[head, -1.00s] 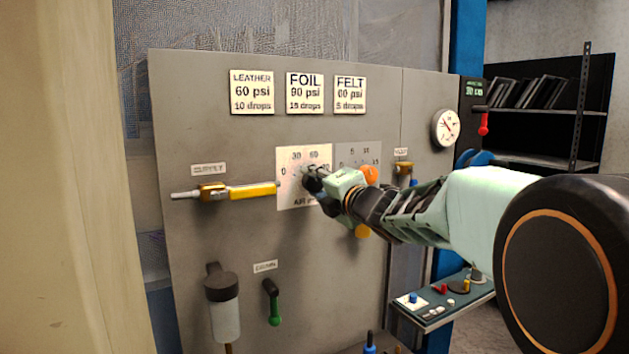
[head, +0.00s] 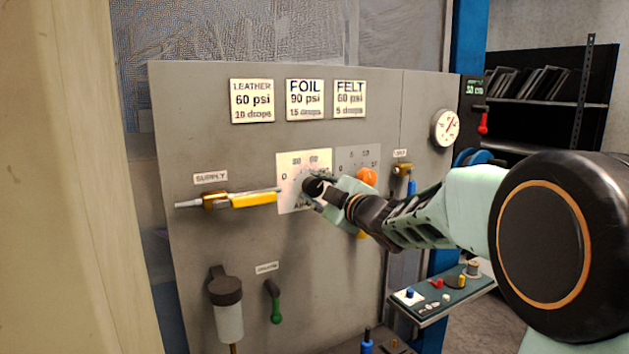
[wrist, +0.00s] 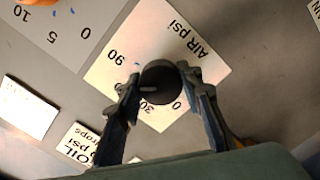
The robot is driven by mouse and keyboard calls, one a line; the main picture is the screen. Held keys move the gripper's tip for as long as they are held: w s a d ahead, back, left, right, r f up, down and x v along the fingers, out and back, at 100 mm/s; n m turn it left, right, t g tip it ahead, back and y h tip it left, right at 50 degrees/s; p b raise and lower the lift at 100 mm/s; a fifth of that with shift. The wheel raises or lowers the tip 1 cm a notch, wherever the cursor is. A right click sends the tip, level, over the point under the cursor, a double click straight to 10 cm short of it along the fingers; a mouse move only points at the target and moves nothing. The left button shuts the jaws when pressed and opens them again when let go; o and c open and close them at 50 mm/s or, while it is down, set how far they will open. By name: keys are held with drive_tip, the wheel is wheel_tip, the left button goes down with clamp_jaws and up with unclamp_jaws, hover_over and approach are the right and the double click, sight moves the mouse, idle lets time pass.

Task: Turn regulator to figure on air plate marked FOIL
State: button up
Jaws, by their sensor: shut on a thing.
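The regulator knob (wrist: 160,82) is dark and round on the white AIR psi plate (wrist: 196,70). My gripper (wrist: 160,80) is shut on it, one finger on each side. A pale mark on the knob's face points left in the wrist view, roughly between the 30 and the 90; the fingers hide part of the scale. In the head view the air plate (head: 292,200) is partly covered by my gripper (head: 312,188). The FOIL plate (head: 305,100) reads 90 psi, 15 drops.
LEATHER (head: 252,101) and FELT (head: 350,99) plates flank FOIL. An orange knob (head: 366,177) sits right beside my gripper on the neighbouring dial plate. A yellow supply handle (head: 250,199) is at left. A round gauge (head: 445,127) is at upper right.

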drive_tip(key=m+p, duration=0.2)
drive_tip(key=m, duration=0.1)
drive_tip(key=shift+r+m, duration=0.1)
drive_tip(key=shift+m, duration=0.3)
idle(0.4)
drive_tip(key=o, duration=1.2)
drive_tip(key=v, duration=1.2)
drive_tip(key=shift+w+d, duration=0.1)
